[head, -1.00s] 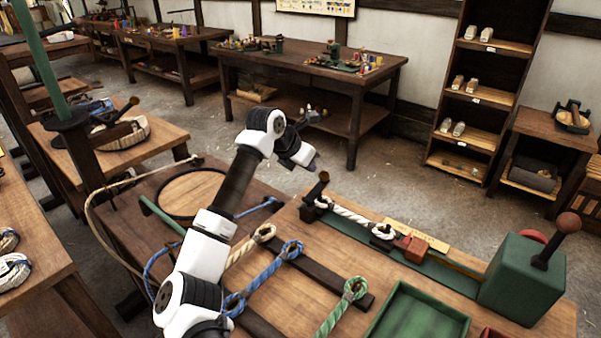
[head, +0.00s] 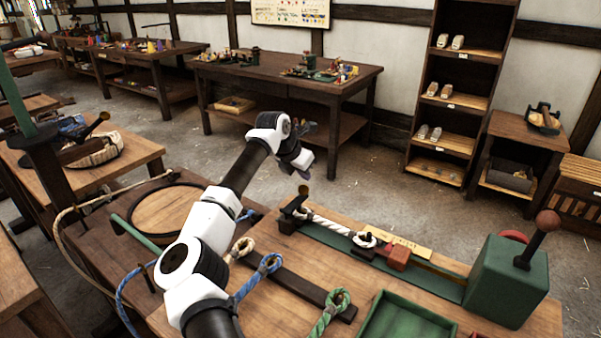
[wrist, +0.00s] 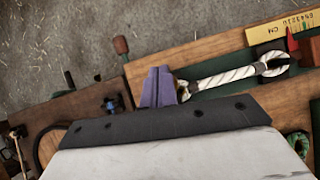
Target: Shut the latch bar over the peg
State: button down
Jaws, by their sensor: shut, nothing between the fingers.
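The latch bar (head: 294,204) is a dark bar with a brown knob at its raised end, at the left end of the long green rope fixture. It stands tilted up. The knob also shows in the wrist view (wrist: 121,45). The peg is at that end, by the white rope's (head: 332,226) left eye; I cannot make it out clearly. My gripper (head: 305,173) is just above and behind the knob in the head view, apart from it as far as I can tell. Its purple fingers (wrist: 158,88) are together and empty, and hide part of the rope's left eye.
A red block (head: 398,258) and a yellow rule (head: 405,246) lie along the fixture. A green box with a ball-topped lever (head: 505,280) stands at its right end. Looped ropes (head: 262,272) and a green tray (head: 408,318) are in front. Open floor lies behind the bench.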

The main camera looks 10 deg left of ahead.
jog(key=shift+w+d+f, duration=0.15)
jog(key=shift+w+f, duration=0.2)
jog(key=shift+f, duration=0.1)
dwell(0.4)
jog(key=r+p, duration=0.1)
jog(key=r, duration=0.1)
jog(key=r+p, duration=0.2)
jog(key=shift+s+a+r, duration=0.15)
jog(key=shift+a+r, duration=0.05)
jog(key=w+d+r+b, duration=0.1)
jog(key=w+r, duration=0.4)
jog(key=r, duration=0.2)
jog(key=shift+w+r, duration=0.25)
jog(key=shift+r, duration=0.05)
jog(key=shift+f, duration=0.1)
